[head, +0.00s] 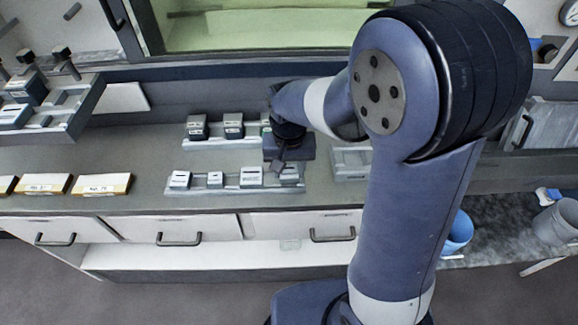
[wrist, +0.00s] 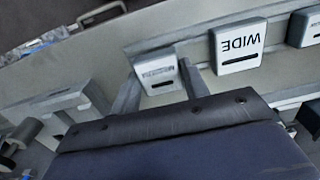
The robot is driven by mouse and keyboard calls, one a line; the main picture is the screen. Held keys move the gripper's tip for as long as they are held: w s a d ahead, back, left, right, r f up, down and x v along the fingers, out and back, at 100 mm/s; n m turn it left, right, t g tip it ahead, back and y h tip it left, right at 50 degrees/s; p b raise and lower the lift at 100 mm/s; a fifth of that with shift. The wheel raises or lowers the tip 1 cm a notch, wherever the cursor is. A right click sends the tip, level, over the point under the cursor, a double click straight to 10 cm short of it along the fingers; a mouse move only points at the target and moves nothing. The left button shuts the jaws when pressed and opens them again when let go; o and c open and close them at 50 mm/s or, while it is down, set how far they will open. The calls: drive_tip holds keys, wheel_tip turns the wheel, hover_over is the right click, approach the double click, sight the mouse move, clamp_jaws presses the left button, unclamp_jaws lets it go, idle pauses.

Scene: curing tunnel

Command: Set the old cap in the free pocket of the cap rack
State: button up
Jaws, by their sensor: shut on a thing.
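My gripper (head: 281,166) is shut on a small pale cap with a label strip and a dark slot. In the wrist view the cap (wrist: 157,74) sits between the two fingers (wrist: 163,88). It is at the right end of the front cap rack (head: 235,189), in line with the other caps. I cannot tell whether it rests in the pocket or hangs just above it. A cap marked WIDE (wrist: 238,46) stands beside it, apart from the fingers; in the head view it appears to be the third cap (head: 251,177). My gripper partly hides the rack's right end.
Two more caps (head: 181,179) (head: 215,180) stand in the front rack. A grey fixture (head: 350,163) stands to the right. Labelled boxes (head: 101,185) lie at the left. The counter between has free room.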

drive_tip(key=shift+f+b, duration=0.5)
drive_tip(key=shift+f, duration=0.25)
drive_tip(key=o, duration=1.1)
drive_tip(key=shift+o, duration=0.2)
drive_tip(key=shift+r, duration=0.1)
wheel_tip(320, 180, up, 11)
